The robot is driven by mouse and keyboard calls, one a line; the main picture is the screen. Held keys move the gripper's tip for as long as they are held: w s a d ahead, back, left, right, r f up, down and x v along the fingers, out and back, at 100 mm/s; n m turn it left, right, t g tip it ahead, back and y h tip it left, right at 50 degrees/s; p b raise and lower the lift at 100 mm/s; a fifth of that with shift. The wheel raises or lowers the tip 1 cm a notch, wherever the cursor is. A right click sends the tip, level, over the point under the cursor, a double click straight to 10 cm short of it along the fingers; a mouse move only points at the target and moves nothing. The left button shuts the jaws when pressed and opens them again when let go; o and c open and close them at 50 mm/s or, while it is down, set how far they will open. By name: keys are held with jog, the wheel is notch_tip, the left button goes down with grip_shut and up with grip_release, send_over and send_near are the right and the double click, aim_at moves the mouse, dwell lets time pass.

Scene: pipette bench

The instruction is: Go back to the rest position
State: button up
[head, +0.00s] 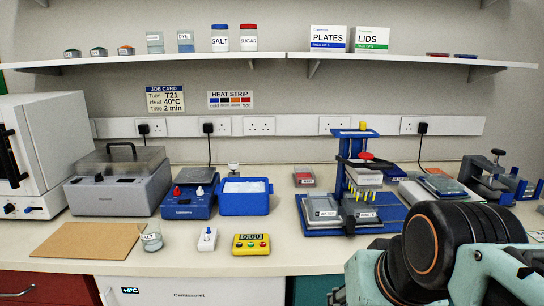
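My arm (440,262) shows at the lower right as teal links with a large black round joint. It stands in front of the right part of the bench. My gripper itself cannot be made out in the head view, so its fingers and anything in them are hidden. A blue stand (340,170) stands on the bench behind and left of my arm, with a yellow-topped, red-collared tool upright at it. Grey tubs marked WATER (322,208) and WASTE (361,212) sit at its foot.
The bench front between timer and stand is clear.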

notch_tip(320, 180, up, 16)
jog(key=s+p, duration=0.1)
jog(key=p, duration=1.7)
jog(key=shift+s+d+n+g+h, duration=0.3)
jog(key=shift+s+g, duration=0.1)
